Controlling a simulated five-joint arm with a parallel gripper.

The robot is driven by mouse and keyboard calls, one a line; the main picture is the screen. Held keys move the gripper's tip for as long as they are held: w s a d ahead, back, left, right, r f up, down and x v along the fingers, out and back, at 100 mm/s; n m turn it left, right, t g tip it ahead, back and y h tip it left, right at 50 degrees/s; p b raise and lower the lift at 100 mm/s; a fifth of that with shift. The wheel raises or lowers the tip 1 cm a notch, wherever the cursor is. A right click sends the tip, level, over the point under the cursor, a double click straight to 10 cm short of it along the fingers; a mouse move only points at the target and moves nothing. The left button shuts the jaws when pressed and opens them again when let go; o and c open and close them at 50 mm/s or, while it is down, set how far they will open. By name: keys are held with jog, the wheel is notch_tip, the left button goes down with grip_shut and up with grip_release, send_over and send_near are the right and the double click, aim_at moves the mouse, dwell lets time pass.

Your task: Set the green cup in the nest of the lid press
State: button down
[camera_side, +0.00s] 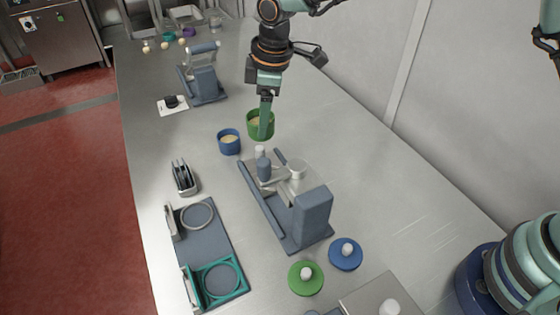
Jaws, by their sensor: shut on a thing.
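The green cup (253,131) is upright near the middle of the table, behind and to the right of a blue cup (229,145). My gripper (266,130) points down and is shut on the green cup's wall; a finger hides part of the cup. I cannot tell whether the cup's base touches the table. A grey-blue press (313,214) with a base plate, a column and a lever stands in front of the cup, probably the lid press. Its nest is not clearly visible among its parts.
A green lid (305,283) and a blue lid (345,259) with white knobs lie in front of the press. A board (207,241) with a grey ring and a teal ring lies at the front left. Another device (206,88) stands farther back.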

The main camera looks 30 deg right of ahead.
jog(key=shift+s+d+f, duration=0.1)
jog(key=shift+s+f, duration=0.65)
jog(key=shift+f, duration=0.6)
jog(key=shift+s+a+f, duration=0.1)
jog(key=shift+s+f, duration=0.6)
jog(key=shift+f, duration=0.65)
jog(key=shift+s+d+f, duration=0.1)
jog(key=shift+s+f, duration=0.65)
jog(key=shift+f, duration=0.6)
jog(key=shift+f, duration=0.7)
grip_release()
jog(key=shift+s, duration=0.1)
jog(key=shift+r, duration=0.1)
notch_tip(320, 180, up, 7)
